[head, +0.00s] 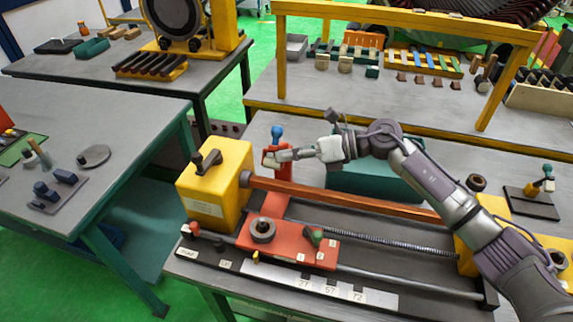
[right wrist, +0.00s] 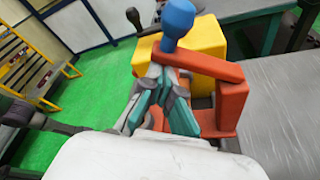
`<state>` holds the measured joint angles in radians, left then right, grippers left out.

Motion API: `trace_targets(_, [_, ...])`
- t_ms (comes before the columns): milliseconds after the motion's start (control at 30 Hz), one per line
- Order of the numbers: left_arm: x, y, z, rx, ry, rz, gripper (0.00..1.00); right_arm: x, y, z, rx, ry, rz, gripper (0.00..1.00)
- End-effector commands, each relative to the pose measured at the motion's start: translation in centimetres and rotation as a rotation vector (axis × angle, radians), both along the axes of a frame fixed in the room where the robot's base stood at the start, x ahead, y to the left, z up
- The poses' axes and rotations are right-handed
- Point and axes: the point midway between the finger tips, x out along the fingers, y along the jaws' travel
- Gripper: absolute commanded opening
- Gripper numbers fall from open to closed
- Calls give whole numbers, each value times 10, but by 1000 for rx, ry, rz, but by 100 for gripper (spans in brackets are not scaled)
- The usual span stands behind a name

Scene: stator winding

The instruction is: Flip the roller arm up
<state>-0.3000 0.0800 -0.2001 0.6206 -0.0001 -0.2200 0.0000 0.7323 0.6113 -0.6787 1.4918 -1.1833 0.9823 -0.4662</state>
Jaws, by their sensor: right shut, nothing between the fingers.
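The red roller arm (right wrist: 205,64) has a blue knob (right wrist: 178,18) at its end. My left gripper is not in view.
The winding machine has a long reddish-brown bar (head: 340,198), a red carriage (head: 290,243) and a spring-like screw (head: 350,240). A teal box (head: 375,180) stands behind the bar under my right arm.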

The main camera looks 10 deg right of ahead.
Motion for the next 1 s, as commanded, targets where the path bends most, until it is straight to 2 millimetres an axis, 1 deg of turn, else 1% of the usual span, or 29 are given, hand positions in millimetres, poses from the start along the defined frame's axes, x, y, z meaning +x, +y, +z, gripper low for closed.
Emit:
trace_targets(33, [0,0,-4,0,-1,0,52,3,-1,2,19,40,-2,0])
trace_targets(200, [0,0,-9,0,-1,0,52,8,-3,12,79,178,-2,0])
trace_targets(500, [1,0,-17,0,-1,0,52,18,-7,24,159,365,-1,0])
trace_targets(700, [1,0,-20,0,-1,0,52,21,-9,28,189,437,1,0])
trace_targets(1000, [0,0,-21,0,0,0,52,24,-10,31,204,470,-2,0])
